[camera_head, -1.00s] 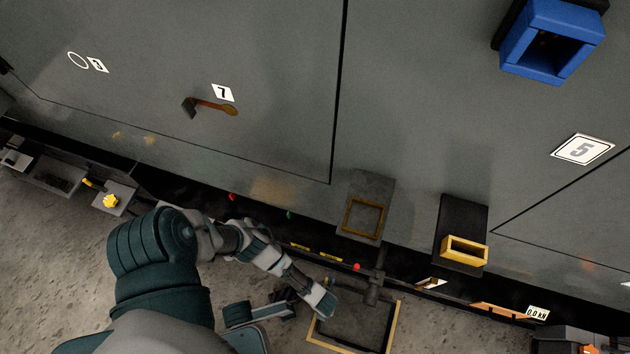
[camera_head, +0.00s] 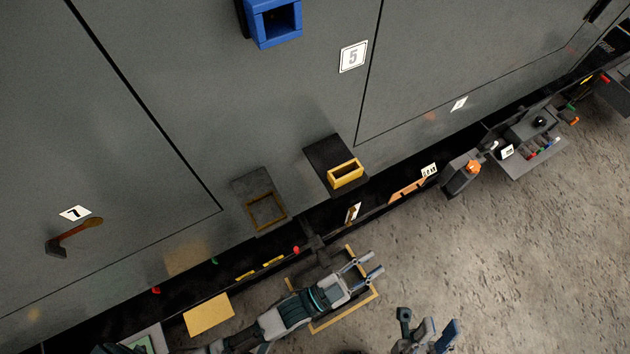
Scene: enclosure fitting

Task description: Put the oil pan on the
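A square with a yellow rim (camera_head: 345,313) lies on the floor below the grey enclosure wall. It may be the oil pan, but I cannot tell for sure. My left gripper (camera_head: 368,265) reaches over it from the lower left and hides much of its inside. Its two fingers are apart with nothing seen between them; I cannot tell whether it touches the rim. My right gripper (camera_head: 428,328) is low in the picture, right of the yellow-rimmed square, with its fingers spread and empty.
A yellow panel (camera_head: 208,315) lies at lower left. A tool shelf (camera_head: 535,150) stands right. The floor at lower right is clear.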

